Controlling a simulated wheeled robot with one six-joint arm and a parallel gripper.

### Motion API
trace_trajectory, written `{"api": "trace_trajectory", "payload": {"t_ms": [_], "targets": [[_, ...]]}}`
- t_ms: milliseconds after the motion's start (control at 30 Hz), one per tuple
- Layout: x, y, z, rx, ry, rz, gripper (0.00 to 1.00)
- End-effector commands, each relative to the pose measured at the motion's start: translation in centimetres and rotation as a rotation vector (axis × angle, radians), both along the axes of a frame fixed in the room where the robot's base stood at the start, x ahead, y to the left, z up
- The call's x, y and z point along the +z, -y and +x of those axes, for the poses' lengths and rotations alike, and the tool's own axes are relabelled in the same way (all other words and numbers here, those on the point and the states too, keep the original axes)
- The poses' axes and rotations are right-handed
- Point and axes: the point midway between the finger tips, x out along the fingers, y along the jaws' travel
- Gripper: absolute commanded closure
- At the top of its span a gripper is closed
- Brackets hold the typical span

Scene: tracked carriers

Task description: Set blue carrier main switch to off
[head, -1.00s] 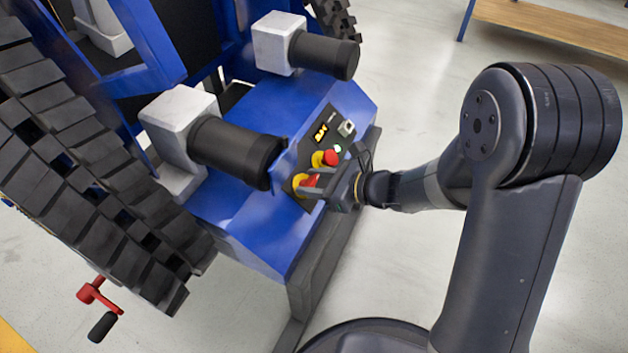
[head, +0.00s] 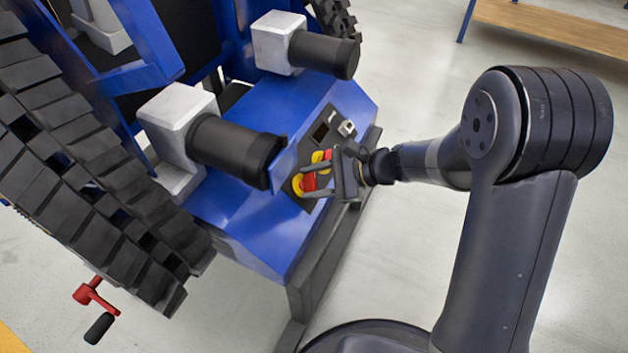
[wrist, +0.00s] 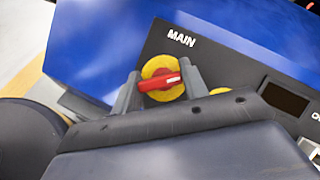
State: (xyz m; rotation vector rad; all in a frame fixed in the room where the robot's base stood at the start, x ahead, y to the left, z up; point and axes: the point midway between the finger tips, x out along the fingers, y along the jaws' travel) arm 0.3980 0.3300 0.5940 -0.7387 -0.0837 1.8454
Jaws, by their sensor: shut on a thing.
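The main switch has a red handle (wrist: 158,83) on a yellow round plate (wrist: 160,67), below the white MAIN label (wrist: 181,38) in the wrist view. In the head view the red handle (head: 308,183) shows on the panel of the blue carrier (head: 250,222). My gripper (wrist: 160,86) is shut on the handle, with one finger at each end of it. In the head view my gripper (head: 314,184) reaches the panel from the right. The handle lies crosswise between the fingers. The panel's display (wrist: 284,97) is dark.
A second red and yellow control (head: 321,156) sits just beyond the main switch, partly hidden by my gripper. A black motor cylinder (head: 235,150) stands close left of the panel. A red crank (head: 90,292) juts out at the lower left.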

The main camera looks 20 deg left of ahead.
Motion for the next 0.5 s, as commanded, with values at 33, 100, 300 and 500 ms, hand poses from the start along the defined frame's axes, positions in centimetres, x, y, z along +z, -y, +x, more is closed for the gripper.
{"api": "trace_trajectory", "payload": {"t_ms": [33, 100, 300, 500], "targets": [[0.05, -0.03, 0.05, 0.035, 0.03, -0.002, 0.81], [0.06, -0.03, 0.05, 0.088, 0.073, -0.006, 0.81], [0.11, -0.06, 0.05, 0.234, 0.193, -0.017, 0.81], [0.15, -0.07, 0.05, 0.378, 0.312, -0.027, 0.81]]}}
